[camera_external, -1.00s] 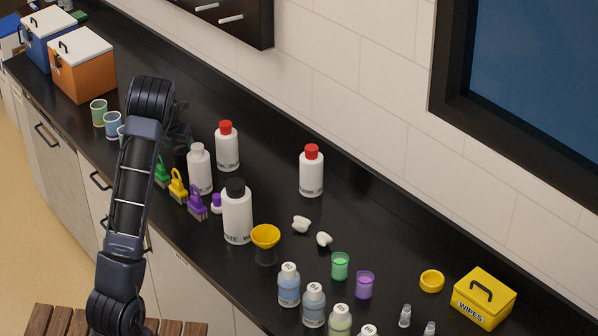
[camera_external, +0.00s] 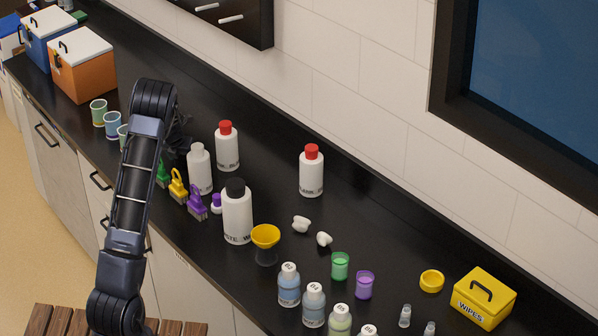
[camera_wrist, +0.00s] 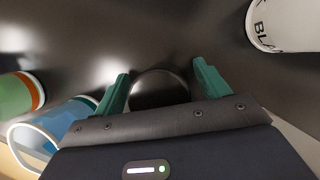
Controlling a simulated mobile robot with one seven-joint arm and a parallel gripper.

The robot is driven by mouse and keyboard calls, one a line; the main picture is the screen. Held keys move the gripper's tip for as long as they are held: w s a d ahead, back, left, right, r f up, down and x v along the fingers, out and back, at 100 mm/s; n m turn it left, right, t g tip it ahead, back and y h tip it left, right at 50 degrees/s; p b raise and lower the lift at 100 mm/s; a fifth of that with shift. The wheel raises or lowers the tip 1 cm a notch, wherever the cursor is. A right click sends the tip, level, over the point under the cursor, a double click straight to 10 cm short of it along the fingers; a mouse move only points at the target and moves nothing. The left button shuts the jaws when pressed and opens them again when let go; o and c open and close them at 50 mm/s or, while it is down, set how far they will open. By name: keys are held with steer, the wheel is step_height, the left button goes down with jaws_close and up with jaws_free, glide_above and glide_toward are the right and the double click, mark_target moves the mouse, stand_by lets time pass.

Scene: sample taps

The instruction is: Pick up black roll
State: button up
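The black roll (camera_wrist: 160,88) appears in the wrist view as a dark round shape with a thin bright rim, on the black counter. My gripper (camera_wrist: 161,69) is open, with one green finger on each side of the roll. Small gaps show between the fingers and the roll, and its near part is hidden by the gripper body. In the external view my gripper (camera_external: 181,135) is a dark shape behind my arm, low over the counter left of the white bottles. The roll cannot be made out there.
A white bottle (camera_wrist: 287,24) is at the upper right in the wrist view. A blue cup (camera_wrist: 62,128) and a green cup (camera_wrist: 16,95) are close on the left. In the external view a grey-capped white bottle (camera_external: 200,170) and small colored brushes (camera_external: 178,187) stand near my gripper.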

steer(key=c, duration=1)
